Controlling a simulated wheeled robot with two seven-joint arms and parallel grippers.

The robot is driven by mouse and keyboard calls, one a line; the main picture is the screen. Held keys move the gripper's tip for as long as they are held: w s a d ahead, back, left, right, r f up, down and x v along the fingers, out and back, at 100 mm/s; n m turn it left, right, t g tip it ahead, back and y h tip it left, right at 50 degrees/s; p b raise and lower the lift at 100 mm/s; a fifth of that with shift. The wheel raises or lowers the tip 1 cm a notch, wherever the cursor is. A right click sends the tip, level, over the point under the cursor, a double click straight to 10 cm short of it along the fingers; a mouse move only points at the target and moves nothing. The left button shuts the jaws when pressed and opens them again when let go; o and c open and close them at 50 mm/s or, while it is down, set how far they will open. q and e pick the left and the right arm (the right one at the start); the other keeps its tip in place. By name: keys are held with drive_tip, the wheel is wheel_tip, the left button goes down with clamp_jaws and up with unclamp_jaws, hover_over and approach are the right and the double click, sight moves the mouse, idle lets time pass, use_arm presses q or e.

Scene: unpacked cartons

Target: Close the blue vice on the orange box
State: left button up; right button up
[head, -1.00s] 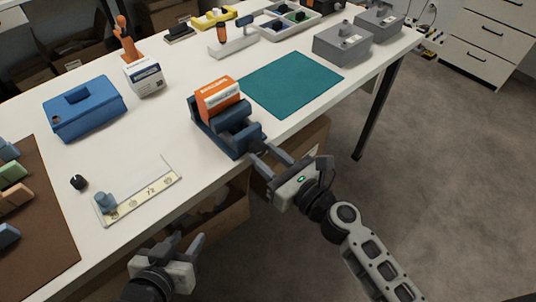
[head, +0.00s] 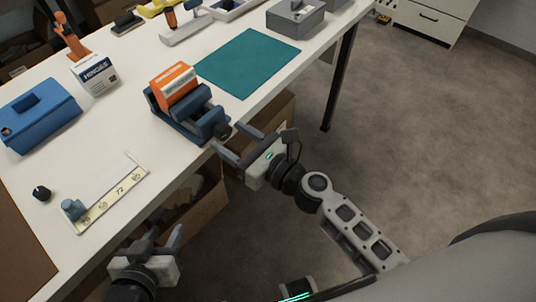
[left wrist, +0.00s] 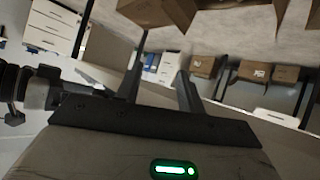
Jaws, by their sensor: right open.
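The dark blue vice (head: 201,122) stands near the table's front edge. The orange and white box (head: 174,87) sits upright in it, toward its far left end; whether the front jaw touches the box is hard to tell. The vice's dark screw end (head: 222,130) points toward the front edge. My right gripper (head: 229,140) is open, its fingers on either side of this screw end, apparently not gripping it. My left gripper (head: 160,243) is low in front of the table, away from the vice. Its fingers (left wrist: 158,85) stand apart with nothing between them in the left wrist view.
A teal mat (head: 247,63) lies right of the vice. A blue case (head: 38,115) and a white and navy box (head: 95,75) stand to the left. A marked scale plate (head: 112,198) lies near the front edge. An open carton (head: 200,205) is below the table.

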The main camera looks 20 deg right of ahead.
use_arm(q)
drive_tip(key=f+b, duration=0.1)
drive_tip(key=b, duration=0.3)
drive_tip(key=shift+d+f+t, duration=0.15)
drive_tip(key=shift+d+t, duration=0.05)
drive_tip(key=shift+t, duration=0.1)
use_arm(e)
drive_tip(key=v, duration=1.6)
